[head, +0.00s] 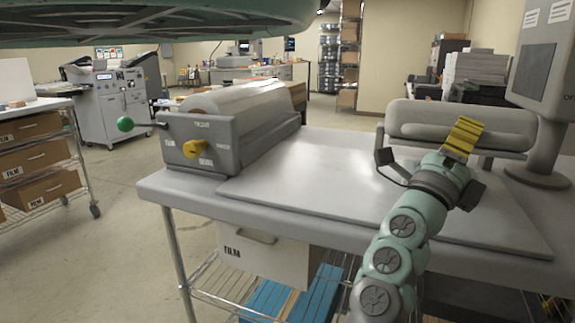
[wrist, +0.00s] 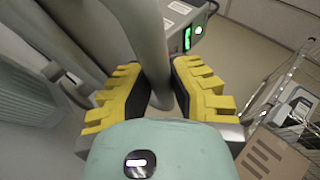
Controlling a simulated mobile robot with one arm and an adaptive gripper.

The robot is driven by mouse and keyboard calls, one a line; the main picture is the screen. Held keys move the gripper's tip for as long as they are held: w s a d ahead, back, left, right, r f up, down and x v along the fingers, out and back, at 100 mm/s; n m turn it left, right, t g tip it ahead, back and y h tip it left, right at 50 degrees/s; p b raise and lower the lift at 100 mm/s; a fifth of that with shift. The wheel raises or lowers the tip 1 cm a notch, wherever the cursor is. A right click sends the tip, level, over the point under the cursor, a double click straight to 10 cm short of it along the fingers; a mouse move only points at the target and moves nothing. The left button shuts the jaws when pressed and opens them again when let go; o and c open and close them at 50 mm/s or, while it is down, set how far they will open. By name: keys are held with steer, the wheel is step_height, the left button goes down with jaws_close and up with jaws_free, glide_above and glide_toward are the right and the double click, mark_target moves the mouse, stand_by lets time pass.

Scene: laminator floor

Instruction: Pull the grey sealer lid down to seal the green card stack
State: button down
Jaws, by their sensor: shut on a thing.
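The grey sealer lid (head: 425,115) is a long rounded grey body at the back right of the table in the head view. My gripper (head: 463,137), with yellow ridged fingers, is at its front, right of its middle. In the wrist view my gripper (wrist: 158,85) has its fingers on both sides of a smooth grey bar (wrist: 150,45), which appears to be part of the lid. It is shut on that bar. The lid stands raised over the table. I cannot make out a green card stack in either view.
The light grey tabletop (head: 310,170) is clear in front of the lid. A laminator (head: 205,145) with a film roll, yellow knob and green ball handle stands at left. A grey display unit (head: 540,90) stands close at right.

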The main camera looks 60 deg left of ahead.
steer(key=shift+s+d+f+b, duration=0.1)
steer(key=shift+s+f+b, duration=0.1)
steer(key=shift+f+b, duration=1.1)
steer(key=shift+s+d+f+b, duration=0.1)
steer(key=shift+s+f+b, duration=0.05)
steer(key=shift+f+b, duration=1.1)
steer(key=c, duration=1.1)
jaws_free()
steer(key=shift+w+a+r, duration=0.1)
steer(key=shift+r, duration=0.05)
steer(key=shift+c, duration=0.2)
steer(key=v, duration=1.2)
